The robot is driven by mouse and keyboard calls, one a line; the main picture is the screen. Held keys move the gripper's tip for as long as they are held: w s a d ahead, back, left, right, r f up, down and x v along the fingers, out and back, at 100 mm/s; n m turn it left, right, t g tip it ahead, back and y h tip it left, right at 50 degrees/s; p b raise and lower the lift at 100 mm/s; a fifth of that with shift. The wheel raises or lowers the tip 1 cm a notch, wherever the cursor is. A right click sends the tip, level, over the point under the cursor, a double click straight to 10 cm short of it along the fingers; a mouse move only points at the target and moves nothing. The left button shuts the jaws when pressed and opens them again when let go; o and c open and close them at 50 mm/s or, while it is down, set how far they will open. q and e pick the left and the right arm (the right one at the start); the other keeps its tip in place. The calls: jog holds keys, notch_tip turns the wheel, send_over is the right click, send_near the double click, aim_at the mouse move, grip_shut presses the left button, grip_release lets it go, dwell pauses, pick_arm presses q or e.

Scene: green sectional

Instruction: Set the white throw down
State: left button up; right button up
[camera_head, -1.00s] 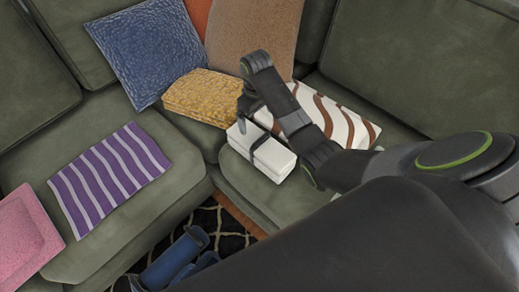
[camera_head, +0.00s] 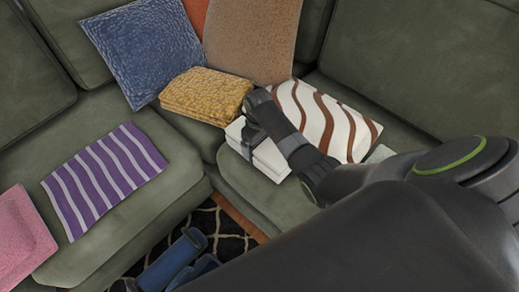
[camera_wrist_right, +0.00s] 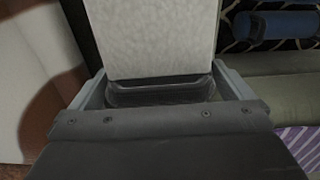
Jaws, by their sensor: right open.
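The white throw (camera_head: 268,158) is a folded, layered block on the front of the middle seat. It looks like it rests on the cushion. My right gripper (camera_head: 249,140) is at its left end, with dark fingers at the throw and the forearm covering part of its top and right side. In the right wrist view the throw (camera_wrist_right: 160,38) fills the space ahead of the open jaws (camera_wrist_right: 160,92). I cannot tell whether the fingers touch it. My left gripper is not in view.
A yellow folded knit (camera_head: 206,95) lies behind the throw, and a brown-and-white wavy cushion (camera_head: 325,118) lies to its right. A purple striped cloth (camera_head: 105,178) and a pink cushion (camera_head: 22,238) are on the left seat. A blue roll (camera_head: 172,260) lies on the patterned rug.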

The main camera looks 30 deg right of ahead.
jog(key=shift+r, duration=0.1)
jog(key=c, duration=1)
